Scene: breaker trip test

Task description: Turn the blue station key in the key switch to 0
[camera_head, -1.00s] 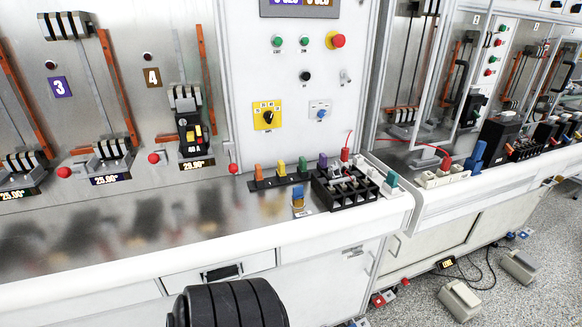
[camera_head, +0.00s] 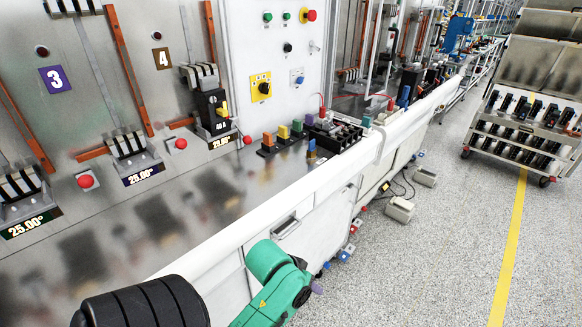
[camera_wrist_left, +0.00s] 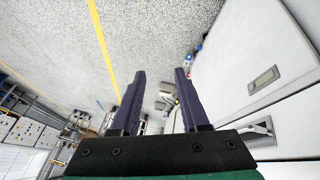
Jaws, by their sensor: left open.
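The blue key (camera_head: 299,80) sits in the key switch (camera_head: 295,74), a small light plate on the white panel, right of a yellow rotary switch. The key is too small to read its position. My left gripper shows in the left wrist view (camera_wrist_left: 159,73) with its two purple fingers apart and nothing between them. In the head view, a purple fingertip (camera_head: 317,288) shows beyond my green wrist, low in front of the bench and well away from the key switch. My right gripper is not in view.
The yellow rotary switch (camera_head: 260,87) is beside the key switch. Colored blocks and a black terminal block (camera_head: 335,133) stand on the bench below. The white bench edge (camera_head: 250,220) lies between my arm and the panel. A cart (camera_head: 525,110) stands right; the floor between is open.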

